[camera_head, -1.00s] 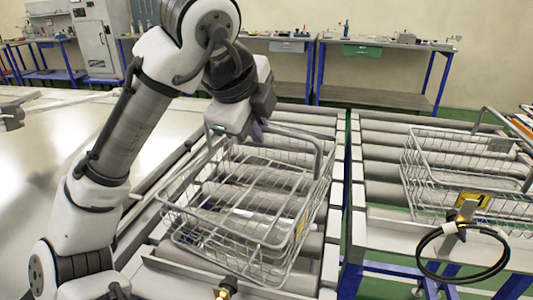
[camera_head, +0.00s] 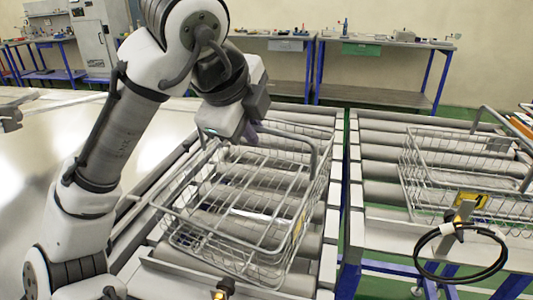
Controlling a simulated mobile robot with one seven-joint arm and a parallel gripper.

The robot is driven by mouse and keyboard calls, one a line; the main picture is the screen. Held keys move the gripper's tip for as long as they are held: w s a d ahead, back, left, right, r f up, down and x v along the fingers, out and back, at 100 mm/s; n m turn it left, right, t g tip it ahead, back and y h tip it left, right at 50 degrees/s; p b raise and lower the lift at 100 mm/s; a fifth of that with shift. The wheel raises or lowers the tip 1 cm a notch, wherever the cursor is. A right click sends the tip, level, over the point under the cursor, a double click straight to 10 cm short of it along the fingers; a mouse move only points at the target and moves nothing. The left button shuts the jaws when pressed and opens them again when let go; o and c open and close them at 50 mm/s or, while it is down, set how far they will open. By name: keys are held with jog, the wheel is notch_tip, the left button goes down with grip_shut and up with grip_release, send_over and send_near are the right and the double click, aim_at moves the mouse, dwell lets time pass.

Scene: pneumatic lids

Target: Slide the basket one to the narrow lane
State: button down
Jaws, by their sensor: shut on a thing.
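A wire basket (camera_head: 262,257) stands on the roller conveyor in the middle of the picture. It looks empty, and the rollers show through its mesh. My gripper (camera_head: 225,142) is at the basket's far left rim and is shut on it; the fingertips are mostly hidden by the gripper body. A second wire basket (camera_head: 420,188) stands on the right roller lane (camera_head: 375,192), apart from the first.
A green-floored gap (camera_head: 352,135) separates the two roller lanes. A black cable loop (camera_head: 421,268) hangs on a bracket at the front right. A bright flat metal surface (camera_head: 30,165) lies to the left. Workbenches (camera_head: 385,92) stand along the back wall.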

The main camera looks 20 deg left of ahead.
jog(key=shift+s+a+f+g, duration=0.15)
jog(key=shift+a+f, duration=0.05)
jog(key=shift+f, duration=0.35)
jog(key=shift+s+a+f+g, duration=0.1)
jog(key=shift+a+f+g, duration=0.1)
jog(key=shift+f, duration=0.3)
jog(key=c, duration=1.4)
grip_release()
jog(key=shift+r, duration=0.1)
jog(key=shift+c, duration=0.2)
jog(key=shift+a, duration=0.1)
notch_tip(320, 180, up, 9)
jog(key=a+p, duration=0.1)
jog(key=p, duration=0.7)
jog(key=shift+s, duration=0.15)
